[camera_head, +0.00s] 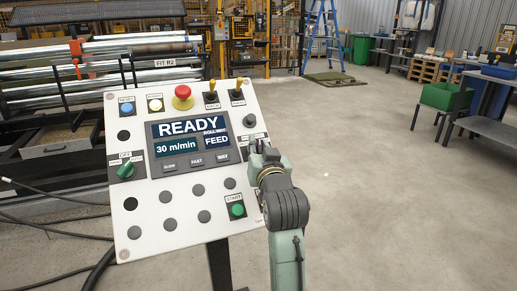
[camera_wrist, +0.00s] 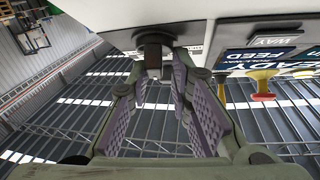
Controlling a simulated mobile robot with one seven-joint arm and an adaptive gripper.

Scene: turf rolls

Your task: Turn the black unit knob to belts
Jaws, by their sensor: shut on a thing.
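The white control panel (camera_head: 190,235) stands at the left middle of the head view. My gripper (camera_head: 256,150) is at the panel's right edge, beside the screen (camera_head: 188,143). In the wrist view, the black unit knob (camera_wrist: 153,50) stands out from the panel face between the fingertips of my gripper (camera_wrist: 153,74). The fingers are closed on the knob. In the head view my gripper covers the knob and its labels, so its pointer direction cannot be read. The screen reads READY, 30 m/min and FEED, with smaller text that seems to say ROLLWAY.
Close by on the panel are a dark round control (camera_head: 249,121), two yellow-tipped toggles (camera_head: 212,91), a red mushroom button (camera_head: 183,97), a green knob (camera_head: 126,171) and a green start button (camera_head: 237,210). Rollers (camera_head: 130,65) lie behind.

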